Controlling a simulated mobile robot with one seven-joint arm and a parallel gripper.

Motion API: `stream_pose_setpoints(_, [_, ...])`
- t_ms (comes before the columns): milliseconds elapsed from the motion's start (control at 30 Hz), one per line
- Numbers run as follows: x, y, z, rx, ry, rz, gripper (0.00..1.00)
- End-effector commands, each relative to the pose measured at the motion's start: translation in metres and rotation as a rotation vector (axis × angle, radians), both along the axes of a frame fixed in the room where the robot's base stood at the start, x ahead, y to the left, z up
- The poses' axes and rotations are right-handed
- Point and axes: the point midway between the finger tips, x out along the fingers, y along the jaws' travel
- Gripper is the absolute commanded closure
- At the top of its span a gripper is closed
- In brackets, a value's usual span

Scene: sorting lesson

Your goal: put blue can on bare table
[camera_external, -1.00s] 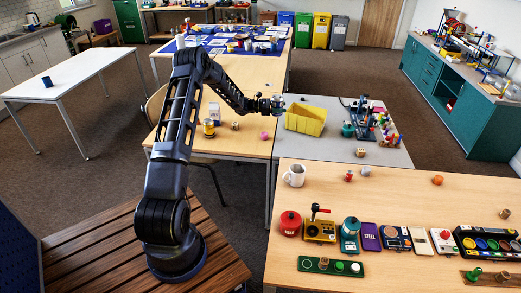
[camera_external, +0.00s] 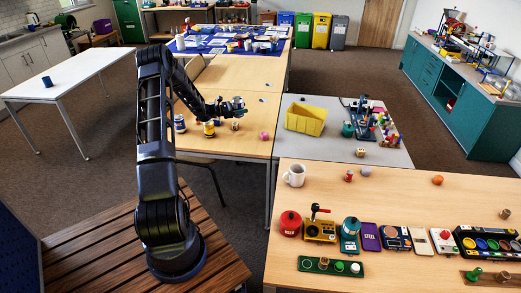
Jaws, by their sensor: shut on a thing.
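A blue can-like thing (camera_external: 47,81) stands upright on the otherwise empty white table (camera_external: 90,72) at the left. My gripper (camera_external: 240,104) is over the middle wooden table (camera_external: 250,88), far to the right of the white table. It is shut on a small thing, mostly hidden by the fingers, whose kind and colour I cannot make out. A yellow-and-white can (camera_external: 209,129) stands on the wooden table below my forearm, and a blue-and-pale can (camera_external: 180,123) stands to its left.
A wooden block (camera_external: 235,126) and a pink ball (camera_external: 264,136) lie near my gripper. A yellow bin (camera_external: 305,118) stands on the grey table to the right. A chair stands beside the wooden table. The white table's top has wide free room.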

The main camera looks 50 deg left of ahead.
Motion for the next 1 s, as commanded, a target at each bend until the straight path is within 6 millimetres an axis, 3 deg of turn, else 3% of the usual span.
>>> stream_pose_setpoints(500, [0.000, -0.001, -0.114, -0.004, 0.002, 0.000, 0.64])
stream_pose_setpoints(1000, [0.000, 0.000, -0.160, -0.002, 0.001, 0.000, 0.64])
